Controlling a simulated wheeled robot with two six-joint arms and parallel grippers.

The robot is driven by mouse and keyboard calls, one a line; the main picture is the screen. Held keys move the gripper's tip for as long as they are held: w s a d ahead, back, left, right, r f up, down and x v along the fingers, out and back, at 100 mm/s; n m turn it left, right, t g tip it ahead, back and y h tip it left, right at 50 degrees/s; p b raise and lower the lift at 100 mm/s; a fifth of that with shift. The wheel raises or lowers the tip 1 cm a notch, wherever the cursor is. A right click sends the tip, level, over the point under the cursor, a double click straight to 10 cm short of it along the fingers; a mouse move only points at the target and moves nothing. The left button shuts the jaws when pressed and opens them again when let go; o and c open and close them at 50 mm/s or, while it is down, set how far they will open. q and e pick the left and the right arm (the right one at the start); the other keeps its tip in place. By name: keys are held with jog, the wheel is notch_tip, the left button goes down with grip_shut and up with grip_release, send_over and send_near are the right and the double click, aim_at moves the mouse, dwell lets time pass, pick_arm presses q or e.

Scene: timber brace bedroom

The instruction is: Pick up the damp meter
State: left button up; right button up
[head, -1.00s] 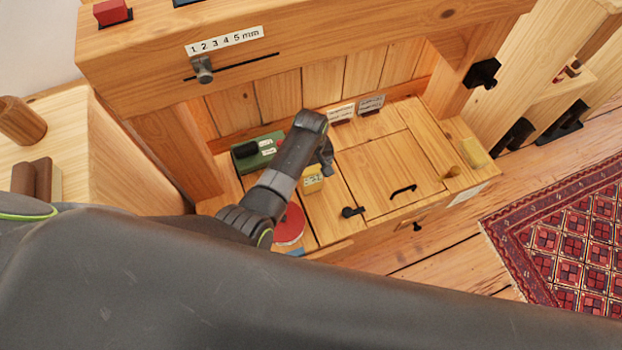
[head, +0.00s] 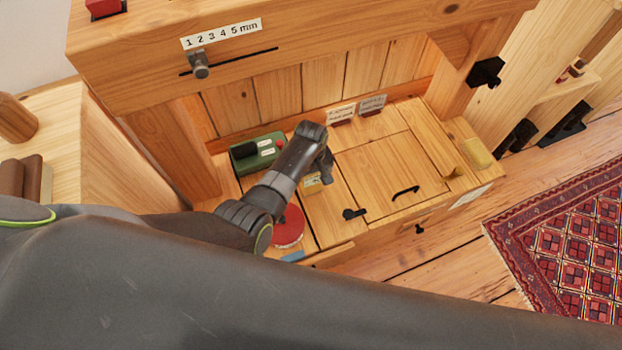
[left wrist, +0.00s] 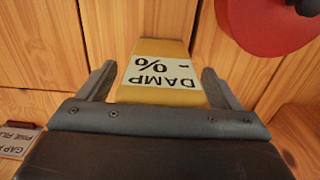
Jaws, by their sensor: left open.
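The damp meter (left wrist: 160,75) is a yellow block with a white label reading "DAMP %". In the left wrist view it stands between the two open fingers of my left gripper (left wrist: 160,90), with a gap visible on each side. In the head view the damp meter (head: 313,184) shows partly on the wooden bench top, mostly hidden by my left gripper (head: 324,170) and arm. My right gripper does not show.
A red round thing (head: 289,226) lies close to the meter; it also shows in the left wrist view (left wrist: 265,25). A green box (head: 257,152) stands behind left. Small label cards (head: 341,114) stand at the back. A hatch with a black handle (head: 405,193) lies to the right.

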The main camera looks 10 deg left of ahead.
pick_arm(q)
jog(key=c, duration=1.1)
jog(key=shift+o, duration=0.2)
jog(key=shift+r, duration=0.15)
